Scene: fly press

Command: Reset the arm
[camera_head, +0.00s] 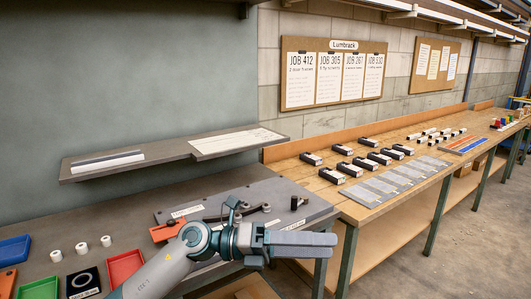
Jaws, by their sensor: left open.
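My left arm comes in from the lower left. Its left gripper (331,245) points right, in front of the front right corner of a dark grey plate (290,189). Its jaws are open, with nothing seen between them. The plate lies on the grey bench and bears white labels, an orange part (166,230), small dark fittings and a short black upright piece (298,202). My forearm and wrist hide part of the plate and bench. My right gripper is not in view.
On the left are a blue tray (14,249), a red tray (124,266) and white cylinders (81,248). A grey shelf (130,165) hangs above the bench. A wooden bench (345,206) with black-and-white boxes (350,169) stands right. The floor aisle (470,240) is clear.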

